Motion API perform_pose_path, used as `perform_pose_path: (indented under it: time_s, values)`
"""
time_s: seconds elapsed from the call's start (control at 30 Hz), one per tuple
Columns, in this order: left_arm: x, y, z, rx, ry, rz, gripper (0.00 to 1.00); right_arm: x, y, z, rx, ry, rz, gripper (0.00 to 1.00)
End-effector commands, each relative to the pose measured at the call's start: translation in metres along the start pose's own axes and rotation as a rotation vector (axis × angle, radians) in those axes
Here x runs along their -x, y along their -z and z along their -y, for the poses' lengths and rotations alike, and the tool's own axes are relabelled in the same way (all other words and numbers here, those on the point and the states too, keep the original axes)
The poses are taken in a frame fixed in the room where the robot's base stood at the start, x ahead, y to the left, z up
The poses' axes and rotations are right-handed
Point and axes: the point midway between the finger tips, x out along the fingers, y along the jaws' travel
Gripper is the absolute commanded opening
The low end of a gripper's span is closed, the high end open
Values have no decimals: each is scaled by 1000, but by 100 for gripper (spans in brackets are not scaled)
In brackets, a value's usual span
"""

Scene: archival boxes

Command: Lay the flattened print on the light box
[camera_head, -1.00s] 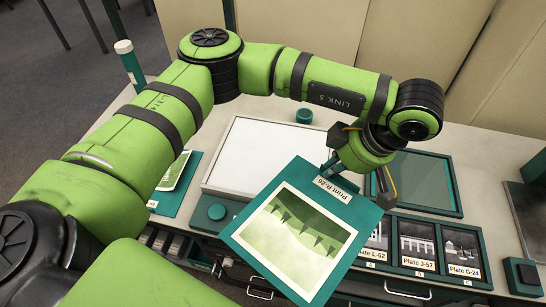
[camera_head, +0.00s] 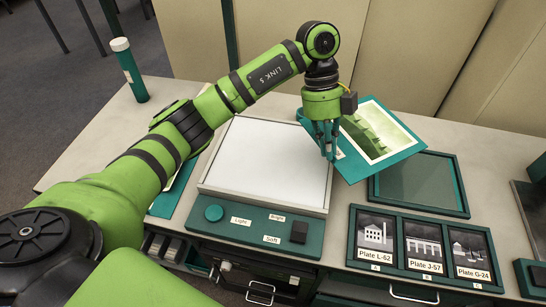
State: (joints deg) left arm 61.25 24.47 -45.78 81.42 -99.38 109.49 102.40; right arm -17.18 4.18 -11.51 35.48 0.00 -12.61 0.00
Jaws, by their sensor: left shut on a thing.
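The print (camera_head: 378,136), a green-and-cream picture on a teal backing, is held at its left edge by my left gripper (camera_head: 329,150). The gripper points down and is shut on that edge. The print looks flat and slightly tilted, above the table to the right of the light box, and its label is mostly hidden behind the fingers. The light box (camera_head: 258,160) has a bare white panel in a pale frame, with a teal control strip in front marked Light, Bright and Soft. My right gripper is not in view.
An empty teal-rimmed tray (camera_head: 464,194) lies right of the light box. A rack (camera_head: 392,270) with Plates L-62, J-57 and G-24 stands at the front right. My left arm partly hides a teal folder (camera_head: 163,207).

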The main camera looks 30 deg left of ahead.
Motion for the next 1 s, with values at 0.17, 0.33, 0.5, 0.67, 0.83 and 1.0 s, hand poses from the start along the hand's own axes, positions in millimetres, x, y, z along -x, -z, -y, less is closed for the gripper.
perform_pose_path:
  time_s: [0.17,0.33,0.5,0.67,0.83,1.0]
  values:
    - [-5,-14,0,359,153,5,0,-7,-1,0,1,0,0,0]
    - [-6,-25,1,625,264,9,0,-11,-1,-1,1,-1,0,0]
    - [-6,-30,2,772,324,13,0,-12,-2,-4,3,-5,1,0]
    - [-11,-38,-10,817,337,14,0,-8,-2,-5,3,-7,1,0]
    - [-26,-53,-48,819,333,17,0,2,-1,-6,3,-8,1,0]
    - [-44,-70,-84,818,332,15,0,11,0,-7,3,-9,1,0]
